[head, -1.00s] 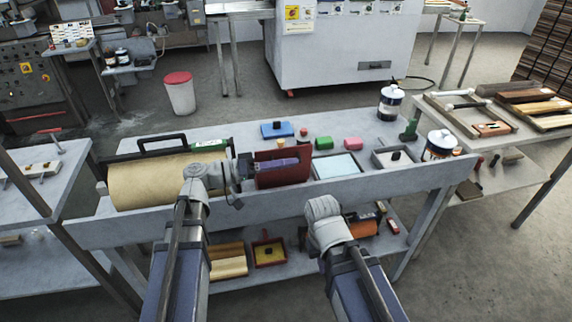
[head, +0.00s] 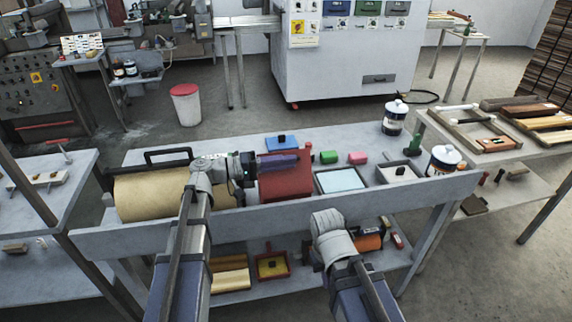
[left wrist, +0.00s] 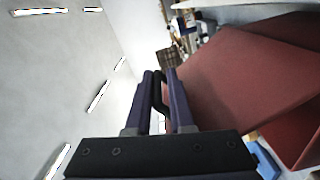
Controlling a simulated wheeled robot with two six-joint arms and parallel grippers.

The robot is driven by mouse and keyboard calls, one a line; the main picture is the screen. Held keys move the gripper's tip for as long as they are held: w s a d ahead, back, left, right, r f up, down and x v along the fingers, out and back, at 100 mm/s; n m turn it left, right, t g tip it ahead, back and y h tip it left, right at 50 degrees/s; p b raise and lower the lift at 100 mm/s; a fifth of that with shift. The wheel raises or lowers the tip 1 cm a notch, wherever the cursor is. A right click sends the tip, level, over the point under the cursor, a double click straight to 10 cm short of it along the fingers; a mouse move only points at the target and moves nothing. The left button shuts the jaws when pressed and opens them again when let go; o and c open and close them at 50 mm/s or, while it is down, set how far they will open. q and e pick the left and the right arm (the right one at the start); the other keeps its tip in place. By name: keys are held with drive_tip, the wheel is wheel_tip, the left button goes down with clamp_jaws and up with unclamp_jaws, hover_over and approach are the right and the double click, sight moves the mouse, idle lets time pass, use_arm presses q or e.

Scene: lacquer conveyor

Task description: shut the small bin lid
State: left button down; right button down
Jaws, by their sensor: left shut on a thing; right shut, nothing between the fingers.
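The small red bin's lid (head: 287,182) is a flat dark-red panel standing tilted on the table, right of the tan roll. In the left wrist view the lid (left wrist: 245,75) stands at an angle to the red bin (left wrist: 300,135), open. My left gripper (head: 294,161) is at the lid's upper part, its purple fingers across it. In the left wrist view these fingers (left wrist: 161,78) are shut on a black loop handle (left wrist: 159,95) beside the lid. My right arm's grey wrist is in front of the table; its gripper is hidden behind it.
On the table (head: 440,190) are a tan roll (head: 145,195), a blue box (head: 282,142), a green block (head: 328,157), a pink block (head: 357,158), a tray with a pale blue sheet (head: 340,181) and white-lidded cans (head: 395,118). The lower shelf holds a small red tray (head: 272,265).

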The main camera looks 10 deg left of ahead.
use_arm(q)
drive_tip(key=shift+w+a+r, duration=0.1)
drive_tip(key=shift+w+r, duration=0.15)
drive_tip(key=shift+w, duration=0.05)
drive_tip(key=c, duration=1.2)
unclamp_jaws()
drive_tip(key=shift+o, duration=1.4)
drive_tip(key=shift+s, duration=0.1)
drive_tip(key=shift+s, duration=0.1)
drive_tip(key=v, duration=0.7)
drive_tip(key=shift+a, duration=0.35)
drive_tip(key=shift+s+f, duration=0.1)
